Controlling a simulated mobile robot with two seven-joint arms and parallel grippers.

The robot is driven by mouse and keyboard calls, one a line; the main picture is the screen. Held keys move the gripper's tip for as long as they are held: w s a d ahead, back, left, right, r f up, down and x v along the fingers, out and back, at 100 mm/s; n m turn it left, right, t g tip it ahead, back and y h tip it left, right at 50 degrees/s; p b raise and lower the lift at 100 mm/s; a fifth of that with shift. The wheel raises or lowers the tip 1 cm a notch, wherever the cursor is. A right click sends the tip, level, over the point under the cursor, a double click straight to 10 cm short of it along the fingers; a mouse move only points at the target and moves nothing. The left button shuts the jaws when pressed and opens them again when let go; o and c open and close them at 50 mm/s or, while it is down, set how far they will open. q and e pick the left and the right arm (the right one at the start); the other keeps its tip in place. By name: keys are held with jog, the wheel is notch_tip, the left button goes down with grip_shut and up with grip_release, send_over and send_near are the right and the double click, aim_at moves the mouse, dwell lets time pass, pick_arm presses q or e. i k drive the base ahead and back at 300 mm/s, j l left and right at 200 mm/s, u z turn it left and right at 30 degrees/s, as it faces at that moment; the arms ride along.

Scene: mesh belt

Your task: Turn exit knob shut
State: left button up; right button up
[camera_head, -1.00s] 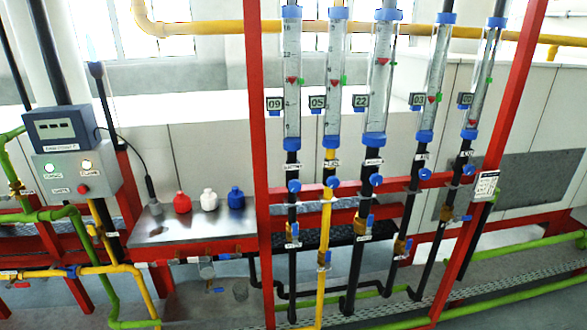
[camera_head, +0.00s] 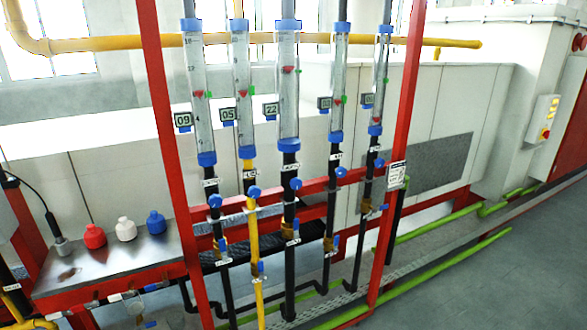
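Several clear flow tubes with blue end caps stand in a red frame, among them one at the left (camera_head: 198,110), one in the middle (camera_head: 288,105) and one at the right (camera_head: 379,85). A round blue knob sits on the pipe below each, such as the left knob (camera_head: 214,201), the middle knob (camera_head: 295,184) and the right knob (camera_head: 379,163). Lower down are brass valves with blue handles, such as the one on the yellow pipe (camera_head: 261,267). I cannot tell which is the exit knob or whether any is shut. Neither gripper is in view.
Red posts (camera_head: 168,130) flank the tubes. Green pipes (camera_head: 440,273) run low at the right. The grey floor (camera_head: 510,285) there is clear.

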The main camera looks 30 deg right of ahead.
aim_at(380, 163)
jog(key=z, duration=1.45)
jog(key=i+l+u, duration=0.25)
jog(key=i+l, duration=0.2)
jog(key=i, duration=0.15)
jog(key=i+l+u, duration=0.25)
jog(key=i+l, duration=0.3)
